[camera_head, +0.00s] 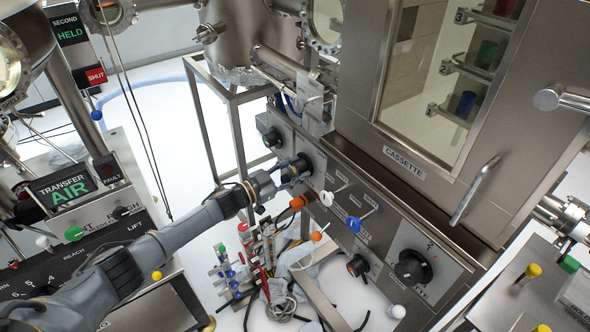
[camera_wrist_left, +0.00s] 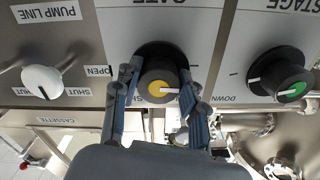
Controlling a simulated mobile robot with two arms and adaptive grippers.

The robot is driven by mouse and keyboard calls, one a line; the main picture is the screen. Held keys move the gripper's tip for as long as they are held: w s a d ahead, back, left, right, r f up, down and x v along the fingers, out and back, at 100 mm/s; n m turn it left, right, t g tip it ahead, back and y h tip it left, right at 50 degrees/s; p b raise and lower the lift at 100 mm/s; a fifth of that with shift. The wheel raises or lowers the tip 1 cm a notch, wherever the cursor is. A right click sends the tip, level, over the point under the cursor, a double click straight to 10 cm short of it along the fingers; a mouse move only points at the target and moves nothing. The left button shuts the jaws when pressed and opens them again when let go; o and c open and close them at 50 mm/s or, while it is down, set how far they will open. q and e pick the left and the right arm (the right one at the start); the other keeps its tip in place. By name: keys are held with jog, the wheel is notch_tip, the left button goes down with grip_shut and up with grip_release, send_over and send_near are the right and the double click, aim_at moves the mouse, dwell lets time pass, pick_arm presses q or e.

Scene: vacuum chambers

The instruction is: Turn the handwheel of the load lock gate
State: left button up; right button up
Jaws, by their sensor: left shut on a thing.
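A round black knob with a yellow cap and a white pointer line (camera_wrist_left: 160,79) sits on a grey panel below an upside-down label ending in "GATE" in the left wrist view. It is the handwheel of the gate. My left gripper (camera_wrist_left: 163,97) has one finger on each side of it and is shut on it. In the head view the left gripper (camera_head: 284,175) reaches from the left to the black handwheel (camera_head: 303,163) on the steel panel front, partly covering it. My right gripper is not in view.
A black knob with a green cap (camera_wrist_left: 281,88), by the "STAGE" label, and a white "PUMP LINE" knob (camera_wrist_left: 42,82) flank the handwheel. In the head view, orange, white and blue valve handles (camera_head: 354,224) and a large black knob (camera_head: 412,267) run down the panel. The cassette door (camera_head: 414,148) is above.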

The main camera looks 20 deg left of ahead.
pick_arm(q)
jog(key=shift+f, duration=0.1)
jog(key=o, duration=1.2)
jog(key=shift+c, duration=0.2)
jog(key=v, duration=1.2)
